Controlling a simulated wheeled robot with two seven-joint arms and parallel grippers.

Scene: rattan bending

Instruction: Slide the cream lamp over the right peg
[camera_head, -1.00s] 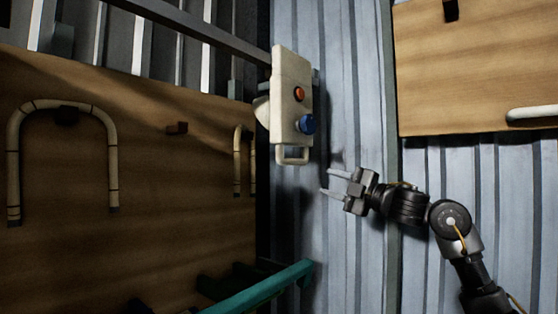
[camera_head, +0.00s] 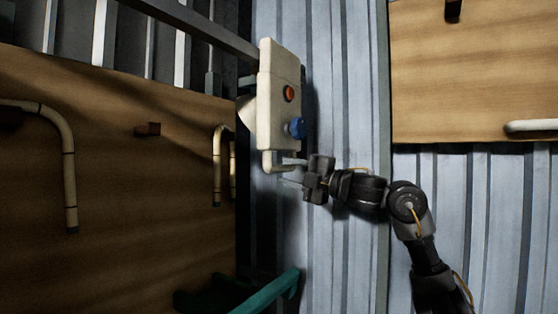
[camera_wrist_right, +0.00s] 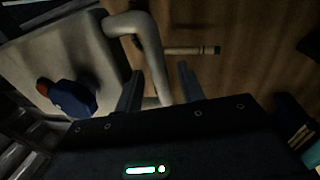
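A cream box (camera_head: 278,95) with an orange button and a blue knob stands out in the middle of the head view, a pale rounded part at its left. I take it as the lamp, but its shape leaves this unsure. A cream loop (camera_head: 270,163) hangs from its lower end. My right gripper (camera_head: 292,172) is at this loop, its fingers apart. In the right wrist view, the loop's tube (camera_wrist_right: 152,55) passes between the open fingers (camera_wrist_right: 158,75), without clear contact. A dark peg (camera_head: 453,10) is on the right board; a brown peg (camera_head: 148,129) is on the left board. My left gripper is out of view.
Bent cream canes hang on the left wooden board (camera_head: 120,200), one (camera_head: 217,165) close left of the box. A teal bar (camera_head: 268,292) is below.

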